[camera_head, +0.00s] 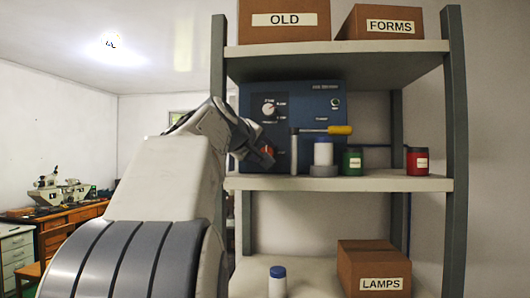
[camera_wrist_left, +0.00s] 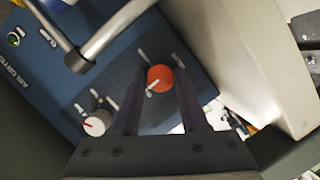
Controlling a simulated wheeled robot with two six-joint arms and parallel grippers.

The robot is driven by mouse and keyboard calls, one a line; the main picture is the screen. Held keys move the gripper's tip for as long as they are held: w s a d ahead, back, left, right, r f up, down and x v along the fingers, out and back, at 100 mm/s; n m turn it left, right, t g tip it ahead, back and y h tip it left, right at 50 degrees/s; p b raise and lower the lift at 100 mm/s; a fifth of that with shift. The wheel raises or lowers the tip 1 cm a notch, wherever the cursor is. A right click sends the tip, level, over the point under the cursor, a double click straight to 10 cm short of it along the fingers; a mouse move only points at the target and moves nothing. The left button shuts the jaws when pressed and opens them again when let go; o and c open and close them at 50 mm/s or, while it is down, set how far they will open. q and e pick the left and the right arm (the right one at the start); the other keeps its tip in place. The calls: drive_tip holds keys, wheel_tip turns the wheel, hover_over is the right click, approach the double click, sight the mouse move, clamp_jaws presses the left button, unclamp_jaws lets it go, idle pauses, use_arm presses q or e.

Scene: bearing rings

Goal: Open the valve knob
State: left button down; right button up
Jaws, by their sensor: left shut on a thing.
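An orange-red knob (camera_wrist_left: 159,76) with a white pointer mark sits on the front panel of a blue box (camera_head: 310,100) on the middle shelf. In the head view the knob (camera_head: 267,149) is partly hidden by my left gripper (camera_head: 263,156), which reaches in from the left. In the wrist view my left gripper (camera_wrist_left: 160,88) has one dark finger on each side of the orange-red knob and is shut on it. A white knob (camera_wrist_left: 97,123) with a red pointer is on the same panel, apart from the fingers. My right gripper is not in view.
In front of the box's right part stand a stand with a yellow-handled lever (camera_head: 340,130) and a white jar (camera_head: 323,152). Green (camera_head: 352,161) and red (camera_head: 418,160) jars are further right. A metal bar (camera_wrist_left: 115,30) crosses near the panel. A shelf post (camera_head: 218,60) stands left.

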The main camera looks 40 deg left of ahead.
use_arm(q)
drive_tip(key=m+g+p, duration=0.1)
drive_tip(key=m, duration=0.2)
drive_tip(key=shift+w+d+r+y, duration=0.1)
drive_tip(key=shift+r+y, duration=0.05)
drive_tip(key=shift+y, duration=0.25)
drive_tip(key=m+g+y, duration=0.1)
drive_tip(key=m, duration=0.2)
drive_tip(key=shift+d+g+p, duration=0.1)
drive_tip(key=shift+g+p, duration=0.2)
drive_tip(key=shift+p, duration=0.05)
drive_tip(key=m+y, duration=0.2)
drive_tip(key=m, duration=0.1)
drive_tip(key=shift+w+d+m+g+b, duration=0.1)
drive_tip(key=shift+m+g+b, duration=0.2)
drive_tip(key=shift+g+b, duration=0.1)
drive_tip(key=shift+f+m+g+y+b, duration=0.2)
drive_tip(key=shift+m+g+y+b, duration=0.2)
drive_tip(key=shift+m+y+b, duration=0.95)
drive_tip(key=shift+m+p, duration=0.45)
drive_tip(key=shift+h, duration=0.25)
drive_tip(key=shift+c, duration=2.2)
unclamp_jaws()
